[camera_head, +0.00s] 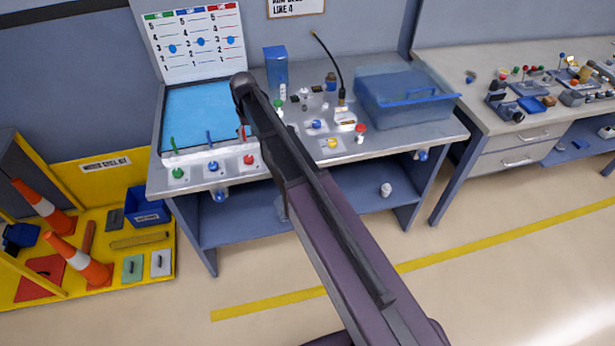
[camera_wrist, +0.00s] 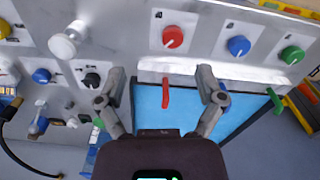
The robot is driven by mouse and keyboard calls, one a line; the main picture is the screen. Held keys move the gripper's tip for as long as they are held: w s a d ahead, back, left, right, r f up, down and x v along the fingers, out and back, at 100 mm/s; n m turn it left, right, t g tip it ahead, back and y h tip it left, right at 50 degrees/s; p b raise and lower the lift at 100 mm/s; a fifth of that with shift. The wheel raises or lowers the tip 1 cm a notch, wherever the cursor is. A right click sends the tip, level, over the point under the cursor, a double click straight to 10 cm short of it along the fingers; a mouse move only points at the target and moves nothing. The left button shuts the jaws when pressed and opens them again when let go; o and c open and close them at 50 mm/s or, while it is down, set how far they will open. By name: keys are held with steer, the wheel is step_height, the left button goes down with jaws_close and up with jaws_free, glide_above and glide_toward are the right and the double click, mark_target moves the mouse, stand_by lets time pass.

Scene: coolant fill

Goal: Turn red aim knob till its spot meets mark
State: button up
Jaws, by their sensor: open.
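The red knob (camera_head: 248,159) is the rightmost of three knobs on the front panel of the blue-topped box; in the wrist view the red knob (camera_wrist: 172,37) has a small white mark on its face. My gripper (camera_wrist: 160,80) is open and empty, its fingers apart, over the box beside the red knob and not touching it. A red upright piece (camera_wrist: 165,92) shows between the fingers. The chart board (camera_head: 198,42) behind the box has three numbered columns, each with a blue spot. My gripper's fingers cannot be made out in the head view.
The blue knob (camera_head: 213,166) and green knob (camera_head: 178,173) sit beside the red one. Green and blue upright pieces stand near them. A blue bin (camera_head: 405,97) and several small fittings cover the bench's right part. A yellow spill-kit tray (camera_head: 130,255) stands at left.

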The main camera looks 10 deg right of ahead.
steer(key=s+d+m, duration=0.1)
steer(key=s+d, duration=0.5)
steer(key=s, duration=0.5)
steer(key=s+d, duration=0.7)
steer(key=s, duration=0.4)
steer(key=shift+f+m+b, duration=0.4)
steer(key=shift+s, duration=0.15)
steer(key=s, duration=0.1)
steer(key=s+d, duration=0.1)
steer(key=s, duration=0.1)
steer(key=shift+d, duration=0.15)
